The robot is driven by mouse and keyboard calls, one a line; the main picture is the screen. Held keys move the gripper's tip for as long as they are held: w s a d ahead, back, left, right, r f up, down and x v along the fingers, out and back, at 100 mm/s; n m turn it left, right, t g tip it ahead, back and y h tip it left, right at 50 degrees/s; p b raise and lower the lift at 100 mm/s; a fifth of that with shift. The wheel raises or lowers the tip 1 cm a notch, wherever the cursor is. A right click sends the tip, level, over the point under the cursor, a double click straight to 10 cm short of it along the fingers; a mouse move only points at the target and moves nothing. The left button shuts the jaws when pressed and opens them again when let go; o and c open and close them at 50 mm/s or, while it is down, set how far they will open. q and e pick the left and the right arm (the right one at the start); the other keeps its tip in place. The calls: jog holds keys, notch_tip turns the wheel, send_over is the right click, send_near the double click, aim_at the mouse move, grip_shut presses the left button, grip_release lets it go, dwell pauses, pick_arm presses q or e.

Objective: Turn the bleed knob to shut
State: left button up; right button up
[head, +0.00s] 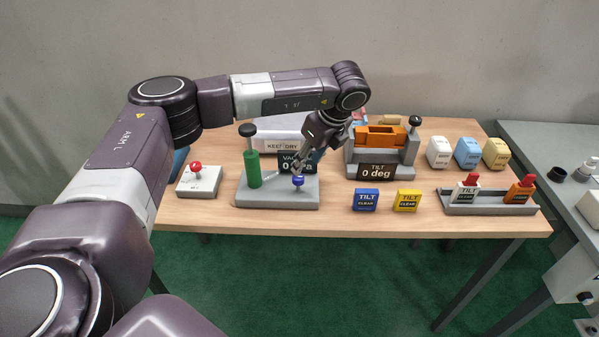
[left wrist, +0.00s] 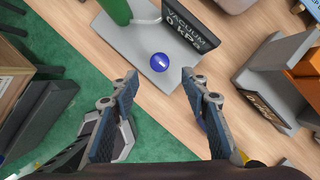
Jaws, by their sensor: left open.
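The bleed knob is a small blue round knob (head: 298,181) on a short stem at the front right of the grey vacuum stand (head: 277,199). In the left wrist view the knob (left wrist: 160,62) shows from above with a short white mark on its top. My left gripper (head: 299,168) is over the stand close to the knob. In the left wrist view my left gripper (left wrist: 160,77) is open, its two fingertips apart, and the knob lies between and just beyond them. Nothing is between the fingers. My right gripper is not in view.
A green cylinder (head: 253,169) and a dark vacuum display (head: 291,162) stand beside the knob. A red-knobbed box (head: 198,181) is to the left. The orange tilt fixture (head: 381,137) and blue (head: 366,199) and yellow (head: 407,200) blocks are to the right.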

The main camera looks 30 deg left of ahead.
aim_at(299, 177)
pick_arm(q)
jog(key=p+x, duration=0.1)
jog(key=x, duration=0.2)
jog(key=p+x, duration=0.1)
jog(key=x, duration=0.2)
jog(key=shift+a+f+p, duration=0.2)
jog(key=shift+a+p, duration=0.15)
jog(key=shift+w+a+f, duration=0.1)
jog(key=shift+f, duration=0.3)
jog(key=shift+c, duration=0.6)
jog(key=c, duration=1)
